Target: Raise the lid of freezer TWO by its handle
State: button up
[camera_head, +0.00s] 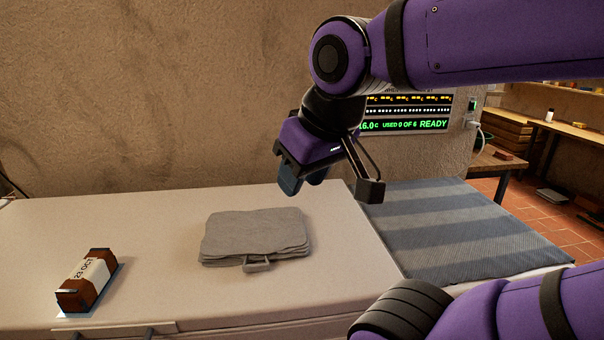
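A white chest (350,260) with a flat closed lid fills the front and left; no number shows on it, so I cannot tell if it is freezer TWO. A pale plate with a dark bar (149,332), looking like a handle, shows at its front edge, cut by the picture's bottom. My gripper (303,186) hangs above the back right of this lid, pointing down, apart from it and from the handle. Two dark blue finger-like parts show close together; I cannot tell their gap. Nothing is seen held.
A brown block labelled 23 OCT (88,280) lies on the lid at left. A grey folded stack with a front loop (255,236) lies mid-lid. A blue-grey striped cover (450,225) lies right. A wall display (405,126) reads READY. Wooden benches (570,130) stand beyond.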

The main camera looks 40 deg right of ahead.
aim_at(444, 232)
jog(key=z, duration=2.7)
jog(key=k+l+z, duration=0.1)
jog(key=l+z, duration=0.6)
jog(key=k+j, duration=0.05)
jog(key=j, duration=0.05)
